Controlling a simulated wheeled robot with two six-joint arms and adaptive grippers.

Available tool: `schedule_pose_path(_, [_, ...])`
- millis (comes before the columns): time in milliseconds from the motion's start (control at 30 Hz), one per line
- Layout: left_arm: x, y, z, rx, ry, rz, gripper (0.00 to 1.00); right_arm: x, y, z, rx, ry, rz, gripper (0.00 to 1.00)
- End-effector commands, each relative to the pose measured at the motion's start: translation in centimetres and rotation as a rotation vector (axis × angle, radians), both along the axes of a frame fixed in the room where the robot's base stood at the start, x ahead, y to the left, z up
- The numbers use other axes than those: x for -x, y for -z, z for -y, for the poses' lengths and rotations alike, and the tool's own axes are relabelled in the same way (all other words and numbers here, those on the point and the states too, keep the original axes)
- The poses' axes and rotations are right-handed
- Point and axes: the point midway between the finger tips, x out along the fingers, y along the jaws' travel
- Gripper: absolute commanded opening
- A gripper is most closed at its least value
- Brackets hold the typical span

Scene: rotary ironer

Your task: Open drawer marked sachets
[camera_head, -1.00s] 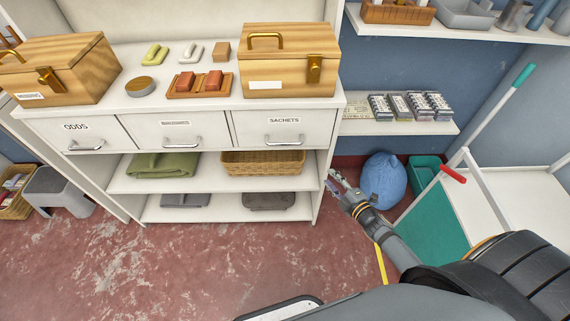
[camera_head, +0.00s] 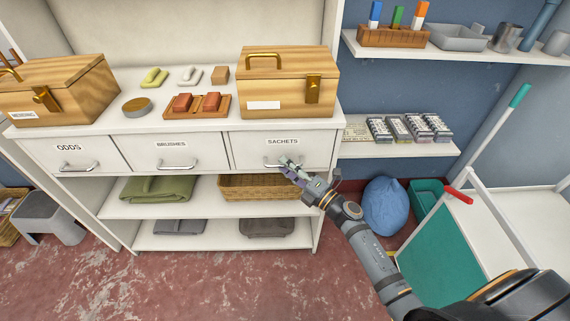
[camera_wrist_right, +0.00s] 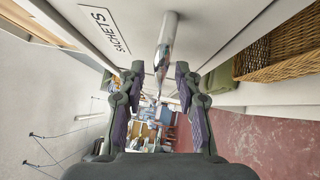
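The sachets drawer (camera_head: 315,146) is the rightmost of three white drawers under the counter and is closed. Its silver bar handle (camera_head: 272,163) is partly covered by my right gripper (camera_head: 287,164) in the head view. In the right wrist view, the SACHETS label (camera_wrist_right: 105,28) is at upper left and the handle (camera_wrist_right: 166,45) points between the fingers. My right gripper (camera_wrist_right: 160,80) is open there, one finger on each side of the handle's line. I cannot tell whether the fingers touch it. My left gripper is not in view.
The odds drawer (camera_head: 40,155) and brushes drawer (camera_head: 205,150) are closed. A wooden box (camera_head: 290,85) stands on the counter above. A wicker basket (camera_head: 245,187) sits on the shelf below. A white cart (camera_head: 500,215) and blue bag (camera_head: 385,205) stand at right.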

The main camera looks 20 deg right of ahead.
Motion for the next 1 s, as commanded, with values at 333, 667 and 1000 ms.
schedule_pose_path(333, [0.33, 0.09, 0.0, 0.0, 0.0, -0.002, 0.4, -1.03, -0.08, -0.62, 0.0, 0.0, -0.001, 0.34])
schedule_pose_path(667, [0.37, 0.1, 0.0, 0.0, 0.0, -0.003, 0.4, -1.0, -0.09, -0.59, 0.0, 0.0, -0.001, 0.0])
schedule_pose_path(1000, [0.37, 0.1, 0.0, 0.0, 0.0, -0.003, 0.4, -0.99, -0.07, -0.58, 0.0, 0.0, -0.001, 0.0])
